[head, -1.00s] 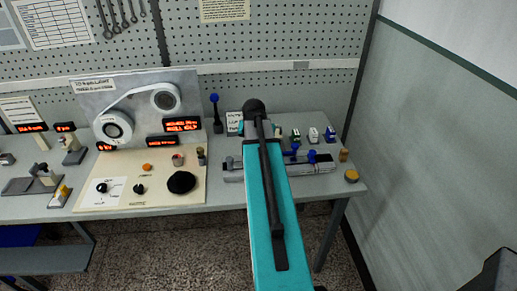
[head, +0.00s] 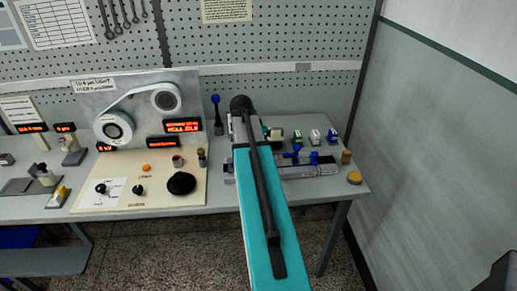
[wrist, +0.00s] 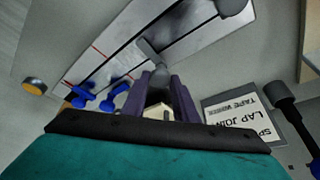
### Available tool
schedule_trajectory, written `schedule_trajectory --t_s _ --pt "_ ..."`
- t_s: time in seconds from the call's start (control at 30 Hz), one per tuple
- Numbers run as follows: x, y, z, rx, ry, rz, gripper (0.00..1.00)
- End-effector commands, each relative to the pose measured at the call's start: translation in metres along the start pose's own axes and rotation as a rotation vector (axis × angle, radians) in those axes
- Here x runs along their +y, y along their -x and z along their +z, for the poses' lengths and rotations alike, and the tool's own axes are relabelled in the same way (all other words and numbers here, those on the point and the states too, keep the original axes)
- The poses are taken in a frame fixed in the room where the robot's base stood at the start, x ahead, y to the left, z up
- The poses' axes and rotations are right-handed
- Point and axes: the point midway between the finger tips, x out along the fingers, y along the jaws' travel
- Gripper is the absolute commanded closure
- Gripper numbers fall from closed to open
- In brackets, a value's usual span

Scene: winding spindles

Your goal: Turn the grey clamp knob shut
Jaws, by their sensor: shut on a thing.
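The grey clamp knob (wrist: 159,76) is between the two dark purple fingers of my gripper (wrist: 160,88) in the wrist view. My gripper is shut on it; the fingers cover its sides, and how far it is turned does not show. A grey piece extends from it over the pale splicing plate (wrist: 120,55), which has red and dark lines. In the head view my own teal arm hides the gripper and the knob. The grey splicing rail (head: 315,170) shows to the right of the arm.
Two blue knobs (wrist: 85,95) sit beside the fingers in the wrist view. A printed lap-joint card (wrist: 240,118) and a dark post lie to the right. On the bench, a yellow-topped piece (head: 354,178) stands near the right edge. The winding panel (head: 150,197) is to the left.

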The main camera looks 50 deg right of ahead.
Motion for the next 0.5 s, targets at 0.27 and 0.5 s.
schedule_trajectory --t_s 0.27,0.5 --pt "-0.0015 0.0004 0.0015 -0.004 -0.003 -0.003 0.96" --pt "-0.0010 0.0003 0.0009 -0.002 -0.003 -0.002 0.56"
